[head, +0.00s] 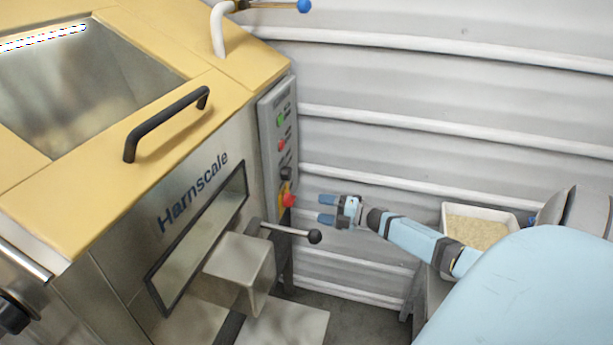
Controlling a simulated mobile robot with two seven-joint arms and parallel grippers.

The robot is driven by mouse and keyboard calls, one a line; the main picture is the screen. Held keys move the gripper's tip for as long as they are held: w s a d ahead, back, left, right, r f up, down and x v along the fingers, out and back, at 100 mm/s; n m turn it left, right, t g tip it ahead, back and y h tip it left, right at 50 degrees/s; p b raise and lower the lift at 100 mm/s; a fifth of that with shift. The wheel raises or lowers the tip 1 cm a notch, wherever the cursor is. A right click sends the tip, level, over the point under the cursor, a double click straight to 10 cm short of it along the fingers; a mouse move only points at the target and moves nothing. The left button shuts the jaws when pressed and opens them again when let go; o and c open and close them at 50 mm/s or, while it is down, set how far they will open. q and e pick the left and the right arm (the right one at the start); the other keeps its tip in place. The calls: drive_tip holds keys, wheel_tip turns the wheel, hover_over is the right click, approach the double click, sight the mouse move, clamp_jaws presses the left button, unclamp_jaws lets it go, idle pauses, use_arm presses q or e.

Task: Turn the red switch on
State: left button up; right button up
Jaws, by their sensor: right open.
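The red switch (289,200) sits on a yellow plate low on the grey control panel (270,150), at the right side of the hopper machine. My right gripper (325,210) is open and empty, a short way right of the switch, with its blue fingertips pointing left towards the panel. A gap shows between the fingertips and the switch. The exact setting of the switch is too small to tell. My left gripper is not in view.
A lever with a black ball (314,236) sticks out below the gripper. A white tray of grains (478,212) stands at the right. Corrugated wall lies behind.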

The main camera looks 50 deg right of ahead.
drive_tip(key=shift+v, duration=1.55)
